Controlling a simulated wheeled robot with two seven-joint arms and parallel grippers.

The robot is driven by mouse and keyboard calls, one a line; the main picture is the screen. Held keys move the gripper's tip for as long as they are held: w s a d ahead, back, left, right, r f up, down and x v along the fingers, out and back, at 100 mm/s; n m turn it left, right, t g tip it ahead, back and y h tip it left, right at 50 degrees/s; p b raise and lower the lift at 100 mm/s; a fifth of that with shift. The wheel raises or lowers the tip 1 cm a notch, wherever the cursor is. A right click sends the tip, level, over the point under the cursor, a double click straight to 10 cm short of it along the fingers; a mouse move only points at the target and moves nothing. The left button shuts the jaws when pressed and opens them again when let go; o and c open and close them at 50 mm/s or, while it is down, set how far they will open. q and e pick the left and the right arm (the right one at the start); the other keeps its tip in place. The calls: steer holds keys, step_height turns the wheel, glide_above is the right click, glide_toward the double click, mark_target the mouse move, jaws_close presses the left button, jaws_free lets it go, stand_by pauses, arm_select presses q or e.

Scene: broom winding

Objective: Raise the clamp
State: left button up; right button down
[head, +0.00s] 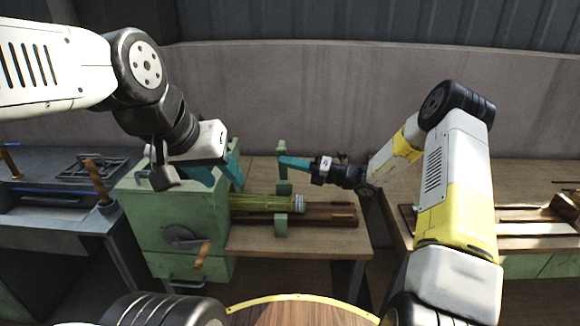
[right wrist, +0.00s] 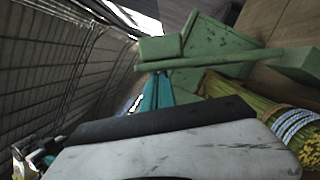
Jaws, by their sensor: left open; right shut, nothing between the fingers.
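The green clamp (head: 283,187) stands upright at the wrapped end of the broom bundle (head: 262,202), with a block close above the straw. Its bar (right wrist: 230,60) and top piece (right wrist: 160,48) also show in the right wrist view. My right gripper (head: 281,161) is shut and empty, with its teal fingertips at the bar just below the top piece; I cannot tell whether they touch. My left gripper (head: 225,176) is open beside the green machine box (head: 160,215), left of the clamp. Part of its fingers is hidden by its own white body.
The bundle lies over brown rails (head: 335,214) on a wooden table (head: 275,240). A crank with a wooden handle (head: 202,254) sticks out of the box front. A grey bench (head: 60,215) stands left, another table (head: 520,180) right. A plain wall is behind.

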steer(key=w+r+m+h, duration=0.1)
steer(key=w+r+m, duration=0.2)
steer(key=w+m, duration=0.3)
steer(key=shift+w+r+m+h, duration=0.3)
steer(key=shift+w+r, duration=0.05)
steer(key=shift+w, duration=2.05)
steer(key=shift+d, duration=0.1)
